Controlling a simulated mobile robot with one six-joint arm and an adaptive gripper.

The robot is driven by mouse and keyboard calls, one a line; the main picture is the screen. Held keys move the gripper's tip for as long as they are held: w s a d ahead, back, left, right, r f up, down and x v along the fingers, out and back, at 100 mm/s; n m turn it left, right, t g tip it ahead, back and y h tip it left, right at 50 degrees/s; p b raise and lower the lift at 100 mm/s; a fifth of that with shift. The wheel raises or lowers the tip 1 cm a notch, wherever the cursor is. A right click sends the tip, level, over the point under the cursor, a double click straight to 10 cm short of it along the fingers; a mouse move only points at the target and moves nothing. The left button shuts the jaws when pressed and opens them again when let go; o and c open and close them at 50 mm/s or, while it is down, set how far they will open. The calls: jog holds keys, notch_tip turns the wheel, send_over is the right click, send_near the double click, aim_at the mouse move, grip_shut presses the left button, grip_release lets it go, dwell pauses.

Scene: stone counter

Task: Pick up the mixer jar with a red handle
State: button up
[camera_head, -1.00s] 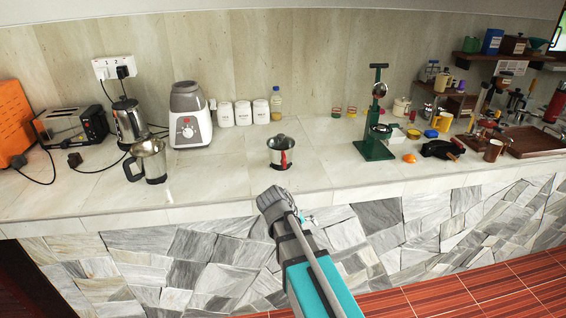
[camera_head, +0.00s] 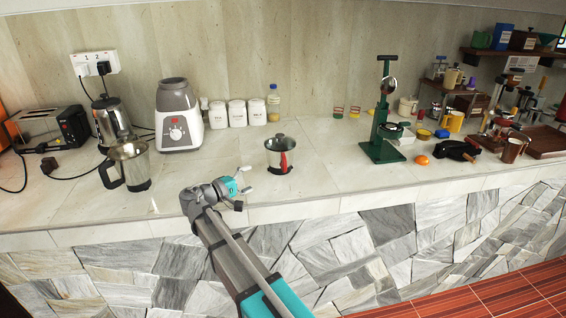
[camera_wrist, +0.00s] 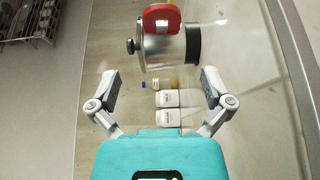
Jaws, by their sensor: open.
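The mixer jar with a red handle (camera_head: 280,155) stands upright on the counter, in the middle of the head view. It is a steel jar with a dark lid knob and a dark base, and its red handle faces the front. In the wrist view the jar (camera_wrist: 165,50) lies sideways in the picture, beyond the fingertips, with the red handle (camera_wrist: 161,18) at the top. My gripper (camera_head: 244,187) is at the counter's front edge, left of and in front of the jar, apart from it. In the wrist view my gripper (camera_wrist: 158,78) is open and empty.
A second steel jar with a black handle (camera_head: 128,167) stands to the left. A mixer base (camera_head: 178,118) and white canisters (camera_head: 237,113) stand behind. A green press (camera_head: 384,140) stands to the right. The counter (camera_head: 325,170) right around the red-handled jar is clear.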

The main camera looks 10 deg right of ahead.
jog(key=shift+w+a, duration=0.2)
jog(key=shift+a, duration=0.05)
jog(key=shift+r, duration=0.1)
jog(key=shift+w+d, duration=0.1)
jog(key=shift+d, duration=0.1)
jog(key=shift+x, duration=4.25)
jog(key=shift+d, duration=0.15)
jog(key=shift+x, duration=2.45)
